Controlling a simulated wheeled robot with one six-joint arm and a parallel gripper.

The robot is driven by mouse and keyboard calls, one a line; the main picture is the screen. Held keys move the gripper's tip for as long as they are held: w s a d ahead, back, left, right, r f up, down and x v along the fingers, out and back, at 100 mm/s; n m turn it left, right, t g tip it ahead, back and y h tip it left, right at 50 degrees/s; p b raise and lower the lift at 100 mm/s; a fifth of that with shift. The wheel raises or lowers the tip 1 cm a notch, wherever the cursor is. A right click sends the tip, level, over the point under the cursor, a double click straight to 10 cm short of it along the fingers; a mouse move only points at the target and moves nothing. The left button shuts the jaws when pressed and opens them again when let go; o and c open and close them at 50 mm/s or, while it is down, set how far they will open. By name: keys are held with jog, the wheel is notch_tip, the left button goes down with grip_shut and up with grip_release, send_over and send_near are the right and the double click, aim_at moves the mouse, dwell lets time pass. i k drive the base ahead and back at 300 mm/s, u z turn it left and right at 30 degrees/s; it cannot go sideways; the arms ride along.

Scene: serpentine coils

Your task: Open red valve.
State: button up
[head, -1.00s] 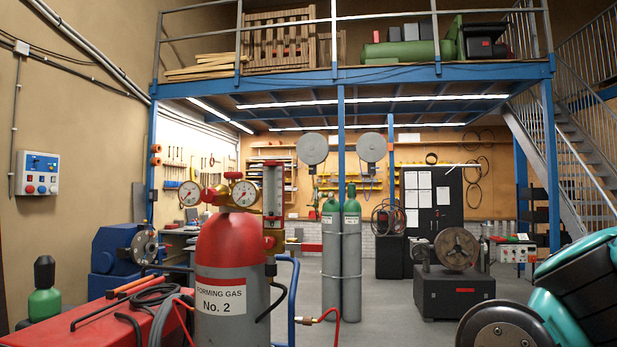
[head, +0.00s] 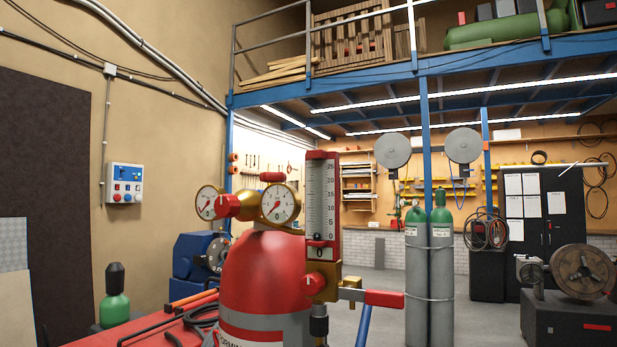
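A red-topped grey gas cylinder (head: 265,275) stands in the centre foreground, its lower part cut off. On it sits a brass regulator with a left gauge (head: 208,202) and a larger right gauge (head: 280,204). A red knob (head: 228,206) lies between the gauges. A red-framed flowmeter (head: 321,205) stands upright at right, with a small red knob (head: 315,283) on the brass block below its tube. A brass outlet valve (head: 351,291) sticks out right, with a red lever (head: 384,298) lying horizontal. I cannot tell which one is the task's valve. My gripper is not in view.
A red surface (head: 140,328) with black hoses lies at lower left, near a small green cylinder (head: 114,297). Two green-topped cylinders (head: 429,270) stand behind, right of centre. A black machine block (head: 568,320) is at right. Grey floor is open between.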

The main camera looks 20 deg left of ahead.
aim_at(268, 176)
jog(key=u, duration=0.2)
jog(key=i, duration=1.25)
jog(key=u, duration=0.4)
